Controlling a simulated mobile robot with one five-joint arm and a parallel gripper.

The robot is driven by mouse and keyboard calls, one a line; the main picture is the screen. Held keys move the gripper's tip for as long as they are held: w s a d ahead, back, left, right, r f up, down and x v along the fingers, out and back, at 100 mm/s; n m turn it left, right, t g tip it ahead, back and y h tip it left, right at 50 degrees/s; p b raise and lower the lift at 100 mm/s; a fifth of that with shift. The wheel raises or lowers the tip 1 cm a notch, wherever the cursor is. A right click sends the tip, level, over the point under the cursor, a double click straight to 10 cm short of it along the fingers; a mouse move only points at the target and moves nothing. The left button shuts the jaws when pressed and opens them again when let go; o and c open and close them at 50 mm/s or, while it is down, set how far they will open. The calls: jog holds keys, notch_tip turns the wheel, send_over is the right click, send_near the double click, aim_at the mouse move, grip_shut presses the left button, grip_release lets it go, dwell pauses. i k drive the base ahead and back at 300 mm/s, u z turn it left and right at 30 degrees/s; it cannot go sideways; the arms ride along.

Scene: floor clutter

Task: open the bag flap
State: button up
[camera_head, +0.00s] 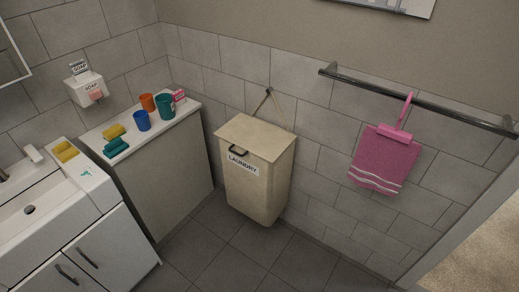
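The bag is a beige laundry bag (262,190) with a "LAUNDRY" label on its front. It hangs by a cord from a hook on the tiled wall, in the middle of the head view. Its flap (257,135) lies flat over the top, closed. A dark handle (238,151) sits at the flap's front edge, just above the label. My gripper is not in view.
A cabinet (180,180) with cups and rolled cloths on top stands left of the bag. A white sink (45,212) is at the far left. A pink towel (382,162) hangs from a rail (440,105) at right. The tiled floor (262,258) before the bag is clear.

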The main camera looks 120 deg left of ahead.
aim_at(268, 142)
jog(key=u, duration=4.8)
jog(key=i, duration=0.4)
jog(key=u, duration=0.9)
